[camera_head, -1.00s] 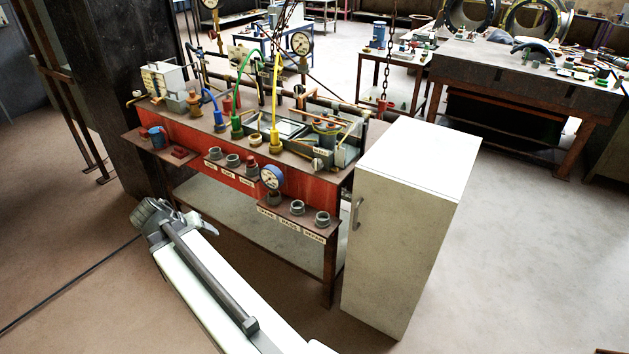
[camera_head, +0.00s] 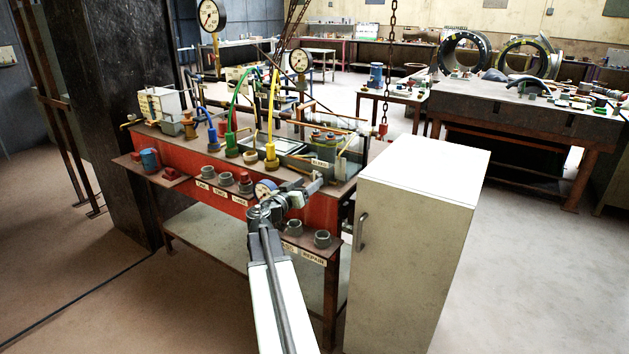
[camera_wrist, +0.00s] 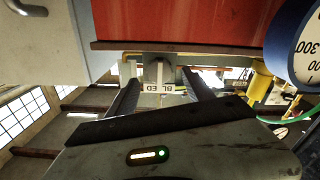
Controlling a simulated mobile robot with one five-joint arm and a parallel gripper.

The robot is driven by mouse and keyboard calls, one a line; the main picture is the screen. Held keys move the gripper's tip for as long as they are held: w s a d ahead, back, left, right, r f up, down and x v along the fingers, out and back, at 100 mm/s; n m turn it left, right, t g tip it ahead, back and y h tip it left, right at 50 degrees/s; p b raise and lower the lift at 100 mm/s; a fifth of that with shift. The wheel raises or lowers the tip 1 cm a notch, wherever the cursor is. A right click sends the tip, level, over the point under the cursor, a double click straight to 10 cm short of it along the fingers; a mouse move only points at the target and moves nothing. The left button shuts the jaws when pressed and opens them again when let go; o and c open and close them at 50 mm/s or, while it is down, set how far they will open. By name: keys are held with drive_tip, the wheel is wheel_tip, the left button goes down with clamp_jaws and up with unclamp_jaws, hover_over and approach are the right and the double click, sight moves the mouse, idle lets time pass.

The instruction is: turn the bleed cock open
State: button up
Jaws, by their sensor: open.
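The bleed cock (camera_wrist: 160,70) is a small grey block-like knob on the front edge of the red bench, with a white BLEED label (camera_wrist: 160,88) reading upside down in the wrist view. The label also shows in the head view (camera_head: 320,162). My gripper (camera_wrist: 160,97) is open, its two dark fingers pointing at the cock, one on each side of it in the picture. Whether the fingers touch it I cannot tell. In the head view my gripper (camera_head: 313,186) is at the bench front and largely hides the cock.
A white cabinet (camera_head: 415,190) stands close right. Grey sockets (camera_head: 322,239) sit on the lower shelf. Coloured hoses rise behind.

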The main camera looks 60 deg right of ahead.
sight(313, 179)
drive_tip(key=d, duration=0.3)
drive_tip(key=shift+d, duration=0.3)
clamp_jaws()
drive_tip(key=shift+d, duration=0.25)
drive_tip(key=shift+a+f, duration=0.1)
drive_tip(key=shift+a, duration=0.1)
drive_tip(key=shift+a+n, duration=0.1)
drive_tip(key=shift+n, duration=0.5)
drive_tip(key=n, duration=0.6)
drive_tip(key=shift+w, duration=0.1)
drive_tip(key=shift+n, duration=0.3)
